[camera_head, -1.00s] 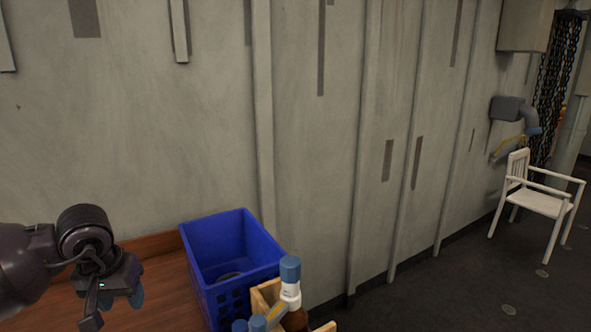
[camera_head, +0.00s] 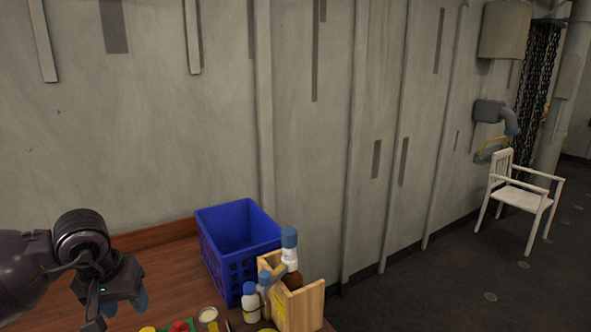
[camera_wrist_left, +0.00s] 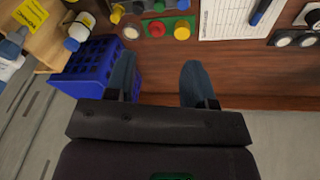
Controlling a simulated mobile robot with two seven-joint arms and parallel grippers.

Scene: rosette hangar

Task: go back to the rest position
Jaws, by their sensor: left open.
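My left gripper (camera_head: 124,304) is at the lower left of the head view, above the wooden table (camera_head: 165,262). In the left wrist view its two blue-grey fingertips (camera_wrist_left: 158,75) stand apart with nothing between them, so it is open and empty. The tabletop (camera_wrist_left: 240,70) shows beyond and below the fingers. My right gripper is in neither view.
A blue crate (camera_head: 222,270) stands against the wall, with a wooden box (camera_head: 300,308) holding bottles beside it. A white bottle (camera_head: 251,303) and small coloured items stand in front. A paper sheet (camera_wrist_left: 232,20) lies on the table. A white chair (camera_head: 522,198) stands right on open floor.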

